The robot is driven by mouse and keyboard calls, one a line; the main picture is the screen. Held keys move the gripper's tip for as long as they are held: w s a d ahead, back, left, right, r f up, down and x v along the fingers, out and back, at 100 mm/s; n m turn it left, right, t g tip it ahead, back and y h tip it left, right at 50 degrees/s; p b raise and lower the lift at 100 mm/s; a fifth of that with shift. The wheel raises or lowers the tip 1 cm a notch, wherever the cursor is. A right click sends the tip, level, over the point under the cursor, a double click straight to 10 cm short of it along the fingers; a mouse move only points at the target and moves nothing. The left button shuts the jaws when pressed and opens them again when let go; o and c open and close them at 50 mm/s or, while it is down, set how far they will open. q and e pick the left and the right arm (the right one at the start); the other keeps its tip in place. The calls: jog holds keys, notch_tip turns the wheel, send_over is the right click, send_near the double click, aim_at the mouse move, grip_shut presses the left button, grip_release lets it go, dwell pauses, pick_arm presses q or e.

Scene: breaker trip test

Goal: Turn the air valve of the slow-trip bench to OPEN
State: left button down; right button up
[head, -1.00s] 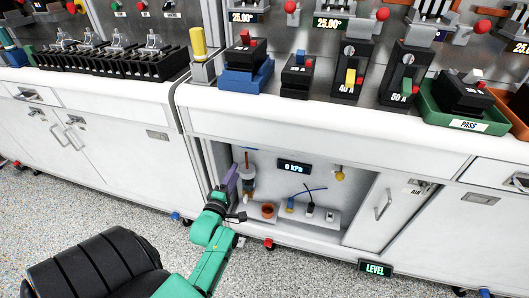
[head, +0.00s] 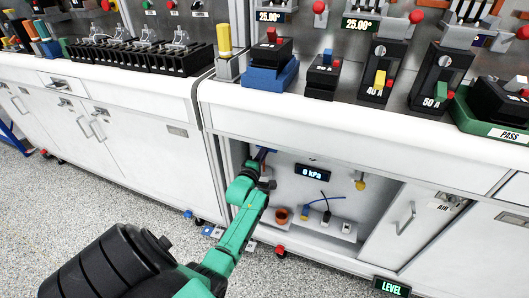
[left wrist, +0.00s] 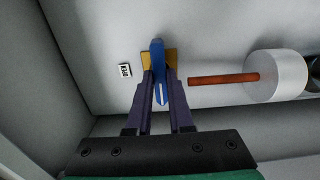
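In the left wrist view the air valve's blue lever handle (left wrist: 157,62) points up the picture, with a yellow-brown valve body (left wrist: 172,58) behind it. My left gripper (left wrist: 160,85) has its two dark purple fingers on either side of the handle, close against it, and looks shut on it. A small white label (left wrist: 125,70) is on the wall left of the handle; its text is too small to read surely. In the head view my left gripper (head: 262,155) reaches into the upper left of the open cabinet bay, and the valve is mostly hidden there. My right gripper is out of view.
In the left wrist view a white cylinder (left wrist: 275,76) with a brown rod (left wrist: 222,78) stands right of the valve. The bay also holds a "0 kPa" display (head: 312,173), an orange cup (head: 282,215) and a yellow knob (head: 361,184). The bench top (head: 300,115) is above my arm.

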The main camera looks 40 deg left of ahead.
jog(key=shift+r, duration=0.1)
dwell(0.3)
pick_arm(q)
jog(key=shift+f+m+p, duration=0.1)
jog(key=shift+m+p, duration=1)
jog(key=shift+m, duration=7.9)
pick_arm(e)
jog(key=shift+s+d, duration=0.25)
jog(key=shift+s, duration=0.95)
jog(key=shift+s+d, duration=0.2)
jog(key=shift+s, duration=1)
pick_arm(q)
jog(key=c, duration=0.8)
grip_release()
